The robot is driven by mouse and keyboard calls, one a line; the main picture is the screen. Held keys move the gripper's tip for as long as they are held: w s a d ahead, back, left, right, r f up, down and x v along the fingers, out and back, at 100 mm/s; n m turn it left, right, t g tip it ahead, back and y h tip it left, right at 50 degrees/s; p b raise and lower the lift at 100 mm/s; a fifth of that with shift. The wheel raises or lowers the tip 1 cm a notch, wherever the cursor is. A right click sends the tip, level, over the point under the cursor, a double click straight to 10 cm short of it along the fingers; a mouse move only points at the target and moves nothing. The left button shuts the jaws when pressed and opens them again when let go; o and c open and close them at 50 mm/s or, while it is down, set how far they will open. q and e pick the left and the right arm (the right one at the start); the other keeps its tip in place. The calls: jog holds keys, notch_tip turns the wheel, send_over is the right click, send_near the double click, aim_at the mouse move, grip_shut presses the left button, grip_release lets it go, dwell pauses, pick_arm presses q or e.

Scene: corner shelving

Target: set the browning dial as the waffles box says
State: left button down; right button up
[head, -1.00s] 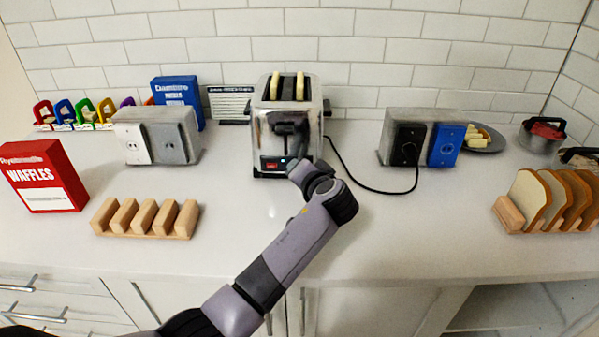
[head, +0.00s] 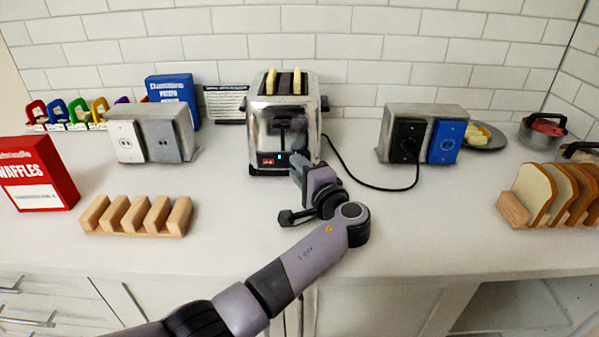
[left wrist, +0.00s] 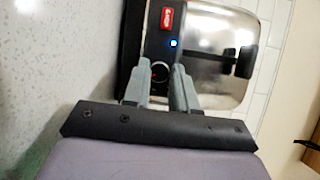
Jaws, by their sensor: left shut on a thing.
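The chrome toaster (head: 262,118) stands at the back middle, with waffle or bread slices in its two slots. Its front faces me, and a red label and a lit blue light show on it in the left wrist view (left wrist: 215,60). My left gripper (left wrist: 159,78) is at the toaster's lower front, its fingers shut on the small dark browning dial (left wrist: 160,68). In the head view, the left gripper (head: 298,165) hides the dial. The dial's marks are too small to read. The red waffles box (head: 38,170) stands at the far left; its small print is unreadable. My right gripper is not in view.
A wooden rack (head: 135,218) stands front left. Outlet blocks stand left (head: 160,130) and right (head: 425,130) of the toaster; a black cord runs to the right one. A blue box (head: 173,92) and bread slices (head: 540,192) flank the counter.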

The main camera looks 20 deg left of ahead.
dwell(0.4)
pick_arm(q)
jog(key=c, duration=0.9)
grip_release()
